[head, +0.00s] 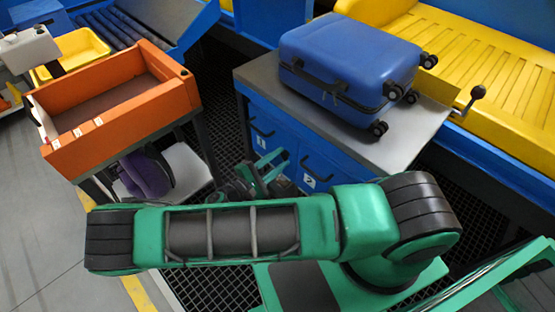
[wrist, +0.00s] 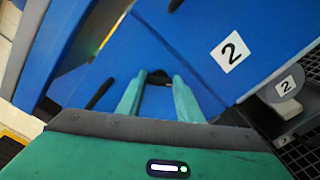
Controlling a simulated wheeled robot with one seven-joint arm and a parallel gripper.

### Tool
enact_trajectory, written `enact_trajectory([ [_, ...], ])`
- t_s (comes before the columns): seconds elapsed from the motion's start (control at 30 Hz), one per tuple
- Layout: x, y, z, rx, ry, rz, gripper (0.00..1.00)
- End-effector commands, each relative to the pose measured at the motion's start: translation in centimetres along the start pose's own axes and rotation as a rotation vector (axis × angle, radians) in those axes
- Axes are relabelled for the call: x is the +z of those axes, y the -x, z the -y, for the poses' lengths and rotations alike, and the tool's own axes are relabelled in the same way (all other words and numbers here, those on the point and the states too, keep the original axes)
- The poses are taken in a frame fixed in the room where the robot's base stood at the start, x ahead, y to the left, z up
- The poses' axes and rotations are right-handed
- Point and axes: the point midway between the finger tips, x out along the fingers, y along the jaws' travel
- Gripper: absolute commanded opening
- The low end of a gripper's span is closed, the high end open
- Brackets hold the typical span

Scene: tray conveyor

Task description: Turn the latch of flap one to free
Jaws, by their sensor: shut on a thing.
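Flap one (head: 262,133) is a blue panel marked 1 on the front of the metal-topped stand, with a dark handle. Flap two (head: 316,174), marked 2, is to its right and shows at the right in the wrist view (wrist: 265,25). My gripper (head: 268,165) is at the lower front of flap one. In the wrist view its green fingers (wrist: 157,88) are shut on a small black latch (wrist: 158,77) on the blue panel left of the seam. The latch is partly hidden, and I cannot read its setting.
A blue suitcase (head: 345,65) lies on the stand's metal top (head: 410,145). An orange bin (head: 120,115) stands to the left, with a purple object (head: 147,172) beneath it. A yellow slatted conveyor (head: 480,65) runs behind at the right.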

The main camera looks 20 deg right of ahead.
Motion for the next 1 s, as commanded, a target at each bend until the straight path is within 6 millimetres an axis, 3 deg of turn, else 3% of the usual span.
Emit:
enact_trajectory([
  [0.5,-0.26,0.04,0.11,-0.001,-0.444,-0.005,0.1],
  [1.0,-0.3,0.04,0.21,-0.002,-0.622,-0.006,0.1],
])
